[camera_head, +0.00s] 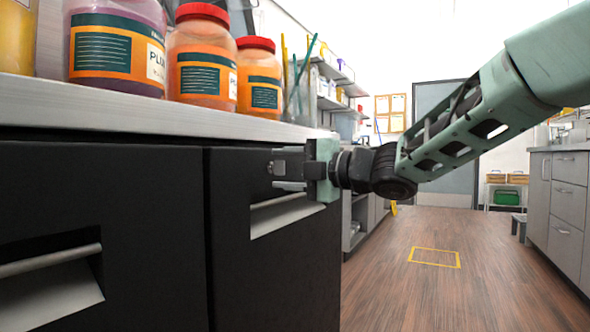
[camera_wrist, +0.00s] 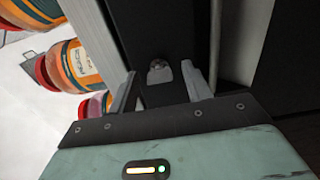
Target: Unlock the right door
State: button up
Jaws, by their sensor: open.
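The right door (camera_head: 240,295) is a black cabinet front with a recessed metal handle (camera_head: 285,215), and it looks closed. A small metal lock piece (camera_head: 278,168) is near its upper part, and it also shows in the wrist view (camera_wrist: 159,73) against the black front. My gripper (camera_head: 286,170) is open in front of this lock piece, with one finger to each side of it in the wrist view. Both fingers look apart from it. I cannot tell whether the lock piece is a key or how it is turned.
Jars with red lids (camera_head: 257,85) stand on the light countertop (camera_head: 130,107) above the doors. The left door (camera_head: 110,190) sits beside the right one. The wooden floor (camera_head: 400,290) is clear, and grey drawers (camera_head: 567,205) line the right side.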

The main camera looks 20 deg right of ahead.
jog(key=p+v, duration=0.5)
jog(key=v, duration=1.2)
jog(key=shift+s, duration=0.15)
jog(key=shift+d, duration=0.15)
